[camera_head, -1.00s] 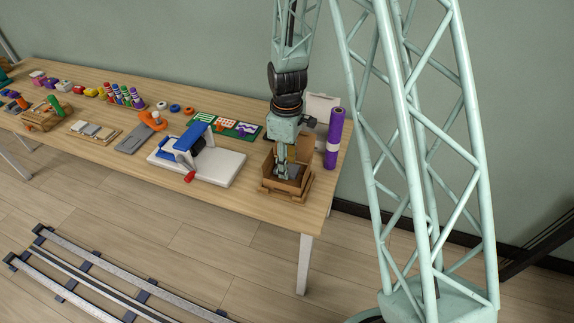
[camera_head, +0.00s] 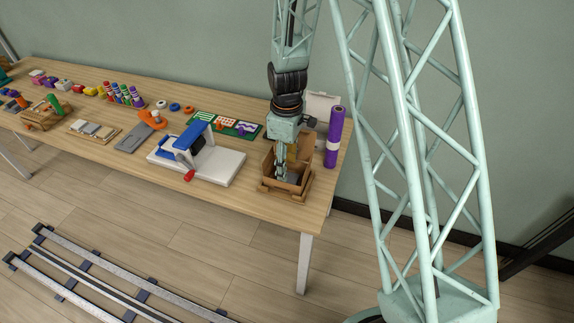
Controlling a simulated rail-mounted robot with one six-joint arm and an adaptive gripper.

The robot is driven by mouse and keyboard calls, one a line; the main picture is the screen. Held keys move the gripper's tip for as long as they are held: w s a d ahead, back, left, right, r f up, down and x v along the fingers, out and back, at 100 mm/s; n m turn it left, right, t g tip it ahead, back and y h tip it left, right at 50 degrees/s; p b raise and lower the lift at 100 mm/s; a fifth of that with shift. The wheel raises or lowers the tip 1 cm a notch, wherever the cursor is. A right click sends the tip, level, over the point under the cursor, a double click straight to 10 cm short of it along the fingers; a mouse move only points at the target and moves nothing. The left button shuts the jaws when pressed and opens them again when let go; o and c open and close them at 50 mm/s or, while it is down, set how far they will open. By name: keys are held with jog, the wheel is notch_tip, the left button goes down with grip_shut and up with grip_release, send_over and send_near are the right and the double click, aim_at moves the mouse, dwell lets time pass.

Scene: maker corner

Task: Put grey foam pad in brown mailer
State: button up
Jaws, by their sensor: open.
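The brown mailer (camera_head: 268,182) is an open cardboard box with raised flaps near the right end of the table. My gripper (camera_head: 281,174) points down into the mailer from above, and its fingertips are inside the opening. It is open. A small grey patch, seemingly the grey foam pad (camera_head: 292,178), shows inside the mailer just right of the fingers. The fingers and the box walls hide part of it, and I cannot tell whether it touches the fingers.
A purple roll (camera_head: 334,138) stands right of the mailer. A white-based press with a blue arm (camera_head: 187,142) is close on the left. A green board (camera_head: 235,127) lies behind. Several small items fill the left of the table (camera_head: 225,196), whose front edge is clear.

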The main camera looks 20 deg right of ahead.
jog(key=shift+r, duration=0.2)
jog(key=shift+r+p, duration=0.45)
jog(key=shift+r, duration=0.2)
notch_tip(320, 180, up, 12)
jog(key=p, duration=0.1)
jog(key=shift+f, duration=0.25)
dwell(0.6)
